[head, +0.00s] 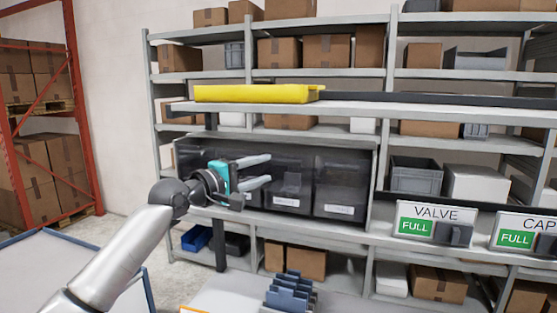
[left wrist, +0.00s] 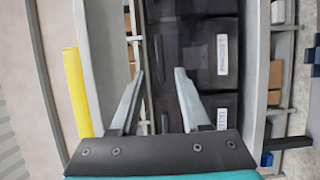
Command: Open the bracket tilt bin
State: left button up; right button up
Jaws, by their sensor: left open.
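A row of dark, see-through tilt bins sits in a grey frame (head: 375,165) under the upper shelf. One bin (head: 296,178) is right of my left gripper and another bin (head: 343,178) is at the right end. Each has a white label low on its front, too small to read, so I cannot tell which is the bracket bin. The bins look shut. My left gripper (head: 269,171) is open and empty in front of the row, hiding part of the left bins. In the left wrist view its fingers (left wrist: 160,73) point at the dark fronts (left wrist: 180,45), with no clear contact.
A yellow tray (head: 252,94) lies on the shelf above the bins. VALVE (head: 430,222) and CAP (head: 520,234) signs, both reading FULL, stand at the right. A blue-grey rack (head: 290,293) stands on the surface below. Boxes fill the shelves behind.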

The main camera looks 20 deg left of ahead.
aim_at(282, 163)
pick_arm(q)
jog(key=shift+p+x, duration=0.5)
jog(key=shift+x, duration=2.5)
grip_shut()
